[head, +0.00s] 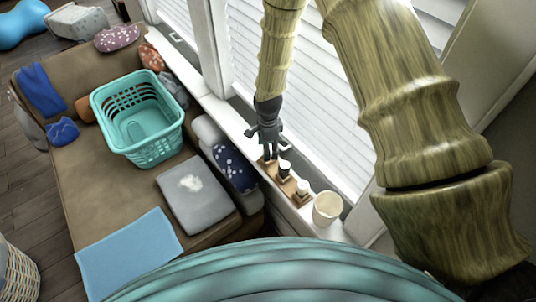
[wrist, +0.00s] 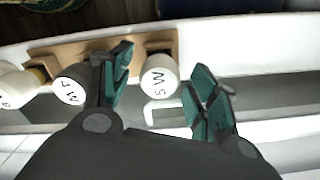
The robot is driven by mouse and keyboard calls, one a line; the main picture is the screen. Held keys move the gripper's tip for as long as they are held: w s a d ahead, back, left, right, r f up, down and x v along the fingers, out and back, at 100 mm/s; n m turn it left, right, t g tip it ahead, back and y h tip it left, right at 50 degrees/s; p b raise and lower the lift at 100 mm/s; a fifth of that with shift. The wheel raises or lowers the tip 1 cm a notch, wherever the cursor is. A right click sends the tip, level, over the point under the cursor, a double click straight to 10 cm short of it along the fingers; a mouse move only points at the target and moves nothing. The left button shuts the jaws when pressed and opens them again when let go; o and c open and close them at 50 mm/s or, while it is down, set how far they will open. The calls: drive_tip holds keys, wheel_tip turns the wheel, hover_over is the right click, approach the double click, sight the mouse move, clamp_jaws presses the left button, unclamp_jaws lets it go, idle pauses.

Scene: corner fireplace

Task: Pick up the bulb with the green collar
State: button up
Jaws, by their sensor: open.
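A wooden rack (head: 294,190) on the windowsill holds several white bulbs; it also shows in the wrist view (wrist: 100,44). In the wrist view, a bulb marked 5 W (wrist: 159,77) lies between my finger pads, with its collar hidden. Left of it are a bulb whose mark looks like 4 W (wrist: 70,88), with a dark base, and a bulb (wrist: 15,85) with a yellowish collar. I cannot make out a green collar on any bulb. My gripper (head: 268,155) is open over the rack's far end; its teal-padded fingers (wrist: 162,78) stand apart on either side of the 5 W bulb.
A cream cup (head: 327,208) stands at the rack's near end. The window blinds (head: 310,100) rise close behind the sill. A bench (head: 95,190) in front carries a teal basket (head: 150,145), a grey cushion (head: 195,200) and a blue cloth (head: 130,255).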

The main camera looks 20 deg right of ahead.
drive_tip(key=shift+f, duration=0.5)
drive_tip(key=c, duration=1)
drive_tip(key=shift+r, duration=0.1)
